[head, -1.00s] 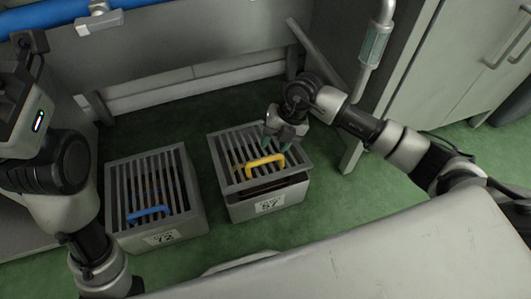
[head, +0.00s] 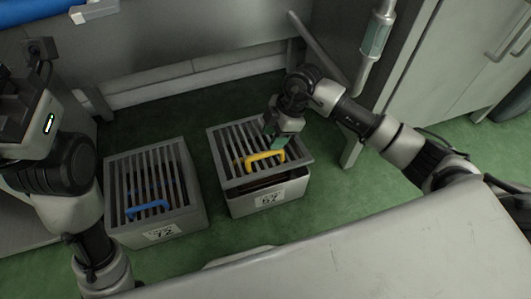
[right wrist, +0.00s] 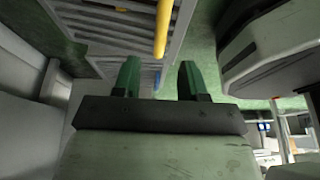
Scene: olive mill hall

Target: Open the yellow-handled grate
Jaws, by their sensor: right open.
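The yellow-handled grate (head: 236,139) is a grey slatted lid on the right-hand box, labelled 57 (head: 268,198). Its front edge stands a little above the box rim, with a dark gap between them. Its yellow handle (head: 263,158) is near the front edge. My right gripper (head: 274,149) is at the handle, above the grate. In the right wrist view the open green fingertips (right wrist: 158,78) point towards the yellow handle (right wrist: 163,28), which shows beyond them, in line with the space between them. Contact is not visible. My left arm shows at the left, but its gripper does not.
A similar box with a blue-handled grate (head: 148,208), labelled 72, stands to the left, with a narrow gap between the boxes. A grey panel (head: 200,35) is behind. A cabinet (head: 455,75) and a sloping post are at the right. Green floor lies around the boxes.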

